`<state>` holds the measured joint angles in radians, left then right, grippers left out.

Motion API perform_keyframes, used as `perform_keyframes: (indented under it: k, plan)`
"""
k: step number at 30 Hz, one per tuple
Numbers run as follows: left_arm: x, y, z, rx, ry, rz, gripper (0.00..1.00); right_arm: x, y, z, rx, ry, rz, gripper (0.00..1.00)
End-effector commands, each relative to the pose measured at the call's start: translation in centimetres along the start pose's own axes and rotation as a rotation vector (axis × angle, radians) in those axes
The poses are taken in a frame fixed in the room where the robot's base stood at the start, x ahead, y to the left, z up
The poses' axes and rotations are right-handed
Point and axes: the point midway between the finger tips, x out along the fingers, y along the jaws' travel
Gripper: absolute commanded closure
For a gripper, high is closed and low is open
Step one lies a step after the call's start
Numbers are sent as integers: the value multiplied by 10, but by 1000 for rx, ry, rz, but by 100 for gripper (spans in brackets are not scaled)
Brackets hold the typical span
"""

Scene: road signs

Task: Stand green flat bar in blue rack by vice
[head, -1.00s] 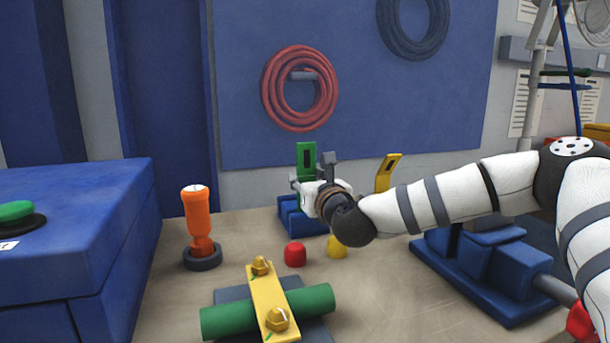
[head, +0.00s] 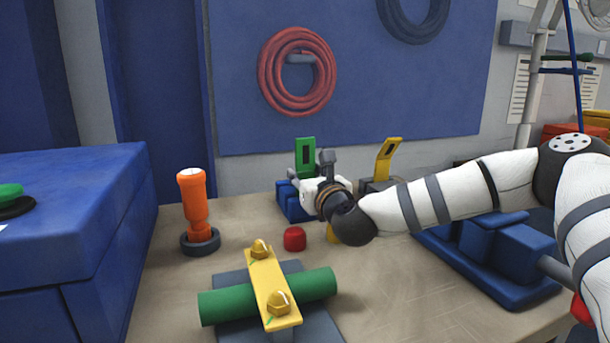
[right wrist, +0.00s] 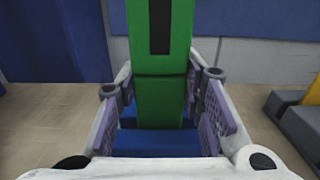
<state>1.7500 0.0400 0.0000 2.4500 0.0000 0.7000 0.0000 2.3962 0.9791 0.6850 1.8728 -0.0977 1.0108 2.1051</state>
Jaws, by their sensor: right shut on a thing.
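The green flat bar (head: 305,155) stands upright at the back of the bench, its slotted end up. My right gripper (head: 314,182) is shut on it, and the right wrist view shows the bar (right wrist: 160,100) between both finger pads. The blue rack (head: 289,203) is directly under the bar, partly hidden by my gripper. In the right wrist view the rack (right wrist: 155,143) shows on both sides of the bar's lower part. I cannot tell how deep the bar's lower end sits. The blue vice (head: 515,255) is to the right, partly behind my arm. My left gripper is out of view.
A yellow slotted bar (head: 387,160) leans in a grey holder (head: 370,187) right of the rack. A red cap (head: 294,239), an orange torch (head: 193,205) and a clamped green cylinder (head: 222,305) stand nearer. Bare bench lies at the front right.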

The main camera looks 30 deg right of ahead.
Motion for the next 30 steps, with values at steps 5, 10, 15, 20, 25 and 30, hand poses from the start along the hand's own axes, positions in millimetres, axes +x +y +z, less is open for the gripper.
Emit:
perform_keyframes:
  k: [5,10,15,20,25,30]
  plan:
    - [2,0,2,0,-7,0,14,0,0,-4,0,2,0,98]
    - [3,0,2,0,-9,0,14,0,0,-5,-1,2,0,52]
    - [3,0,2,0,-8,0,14,0,0,-5,0,1,0,42]
    - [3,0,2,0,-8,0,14,0,0,-5,0,2,0,42]
    - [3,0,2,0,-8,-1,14,-25,0,-5,4,3,2,42]
    - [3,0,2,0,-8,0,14,-73,0,-5,5,2,1,42]
